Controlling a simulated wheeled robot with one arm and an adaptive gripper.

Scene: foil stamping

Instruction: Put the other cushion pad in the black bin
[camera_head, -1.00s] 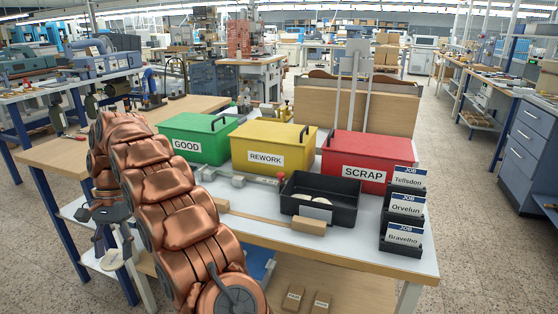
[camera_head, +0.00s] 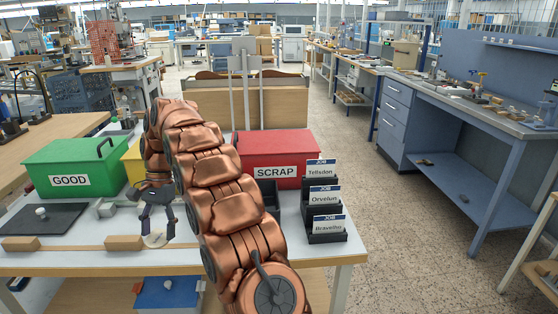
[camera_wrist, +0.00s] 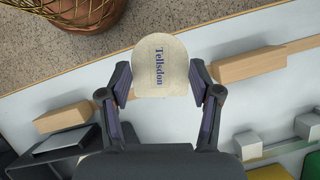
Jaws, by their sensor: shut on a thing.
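My gripper (camera_head: 158,222) is shut on a pale round cushion pad (camera_head: 156,240), above the front part of the white table. In the wrist view the pad (camera_wrist: 161,68) sits between the two fingertips (camera_wrist: 160,92) and bears the word "Tellsdon". The black bin (camera_head: 271,194) is to the right of my gripper in the head view, mostly hidden behind my arm. Its dark rim and wall also show at the lower left of the wrist view (camera_wrist: 40,160). The inside of the bin cannot be seen now.
A red SCRAP box (camera_head: 276,150) and a black job-card rack (camera_head: 325,236) stand around the bin. A green GOOD box (camera_head: 76,165) and a partly hidden yellow box (camera_head: 132,165) stand at left. Wooden blocks (camera_head: 124,243) lie along the front strip.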

